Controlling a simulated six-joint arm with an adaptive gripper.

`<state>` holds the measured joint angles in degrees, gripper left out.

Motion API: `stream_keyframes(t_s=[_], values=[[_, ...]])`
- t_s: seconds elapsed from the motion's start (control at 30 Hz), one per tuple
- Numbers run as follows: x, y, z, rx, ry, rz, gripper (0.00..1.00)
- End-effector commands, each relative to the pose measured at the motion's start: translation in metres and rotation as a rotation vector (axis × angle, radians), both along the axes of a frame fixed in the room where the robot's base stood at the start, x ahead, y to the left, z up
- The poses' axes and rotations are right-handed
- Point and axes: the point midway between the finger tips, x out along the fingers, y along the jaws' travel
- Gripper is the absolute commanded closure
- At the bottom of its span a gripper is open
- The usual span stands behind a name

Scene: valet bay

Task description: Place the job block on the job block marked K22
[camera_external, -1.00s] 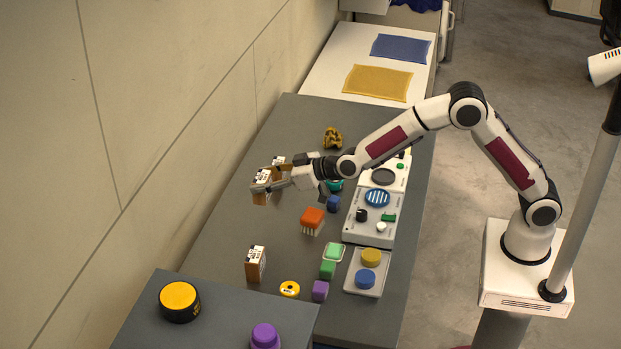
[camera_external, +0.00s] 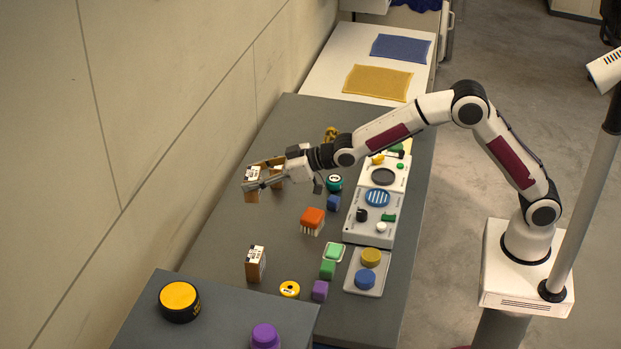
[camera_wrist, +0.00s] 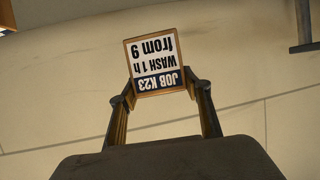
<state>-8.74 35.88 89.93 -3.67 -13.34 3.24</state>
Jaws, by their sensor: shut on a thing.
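My gripper (camera_external: 263,180) is shut on a wooden-sided job block (camera_external: 251,195) with a white label, held out near the wall side of the bench. In the wrist view the held job block (camera_wrist: 156,62) sits between my fingertips (camera_wrist: 162,92); its label reads upside down "JOB K23, WASH 1h from 9". A second labelled block (camera_external: 278,172) shows behind my gripper, partly covered by it. A third labelled block (camera_external: 255,264) stands upright on the bench towards the front. The labels in the outside view are too small to read, so I cannot tell which is K22.
An orange brush (camera_external: 312,220), a yellow ring (camera_external: 289,289), and green (camera_external: 328,269) and purple (camera_external: 320,290) blocks lie right of the front block. A grey control panel (camera_external: 352,232) and a tray (camera_external: 358,289) line the right edge. The bench between the blocks on the left is clear.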

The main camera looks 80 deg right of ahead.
Motion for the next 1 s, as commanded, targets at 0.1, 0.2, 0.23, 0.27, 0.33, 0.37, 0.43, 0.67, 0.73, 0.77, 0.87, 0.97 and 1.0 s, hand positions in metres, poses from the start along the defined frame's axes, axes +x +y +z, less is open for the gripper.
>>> stream_keyframes(t_s=[0.1, 0.2, 0.23, 0.27, 0.33, 0.37, 0.43, 0.67, 0.73, 0.77, 0.87, 0.97, 1.0], values=[[0.001, 0.005, 0.005, -0.001, -0.002, 0.019, 0.75], [0.002, 0.009, 0.009, 0.000, -0.002, 0.035, 0.75], [0.003, 0.010, 0.010, -0.001, -0.002, 0.039, 0.75], [0.003, 0.011, 0.011, -0.001, -0.002, 0.044, 0.75], [0.003, 0.013, 0.013, -0.001, -0.001, 0.054, 0.75], [0.003, 0.014, 0.014, -0.001, -0.002, 0.058, 0.75], [0.004, 0.017, 0.016, -0.001, -0.002, 0.068, 0.75], [0.005, 0.025, 0.022, 0.000, -0.002, 0.096, 0.75], [0.005, 0.027, 0.024, 0.000, -0.002, 0.105, 0.75], [0.005, 0.028, 0.025, -0.001, -0.002, 0.109, 0.75], [0.005, 0.031, 0.027, -0.001, -0.002, 0.121, 0.75], [0.006, 0.035, 0.030, -0.001, -0.003, 0.135, 0.75], [0.006, 0.036, 0.031, -0.001, -0.003, 0.140, 0.75]])
